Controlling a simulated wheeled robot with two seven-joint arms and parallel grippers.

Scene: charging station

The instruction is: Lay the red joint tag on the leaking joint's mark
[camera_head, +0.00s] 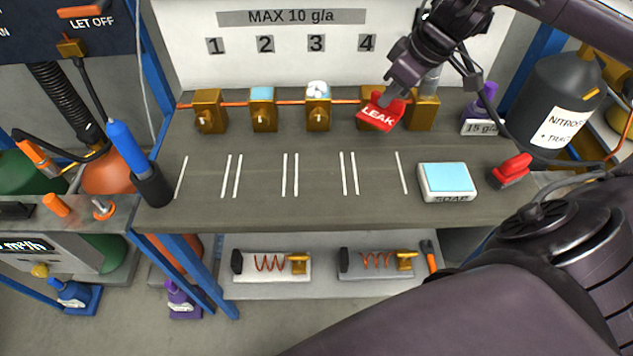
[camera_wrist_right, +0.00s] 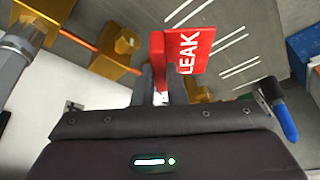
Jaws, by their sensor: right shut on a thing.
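The red joint tag (camera_head: 378,116), lettered LEAK, is in my right gripper (camera_head: 389,98), in front of the joint under number 4. In the right wrist view the tag (camera_wrist_right: 190,52) stands between the fingers of the gripper (camera_wrist_right: 161,88). It is above the bench, apart from the white lines. White foam (camera_head: 317,88) sits on the brass joint (camera_head: 318,113) under number 3. The joint under 2 (camera_head: 263,113) has a light blue top; the joint under 1 (camera_head: 209,112) shows no foam. The joint under 4 is partly hidden by the tag. My left gripper is not in view.
White lines (camera_head: 349,173) divide the bare bench (camera_head: 320,180) in front of the joints. A soap box (camera_head: 448,196) and a red-handled item (camera_head: 510,172) are at the right. A blue bottle or torch (camera_head: 127,148) stands at the left edge. A dark nitrogen cylinder (camera_head: 568,100) stands far right.

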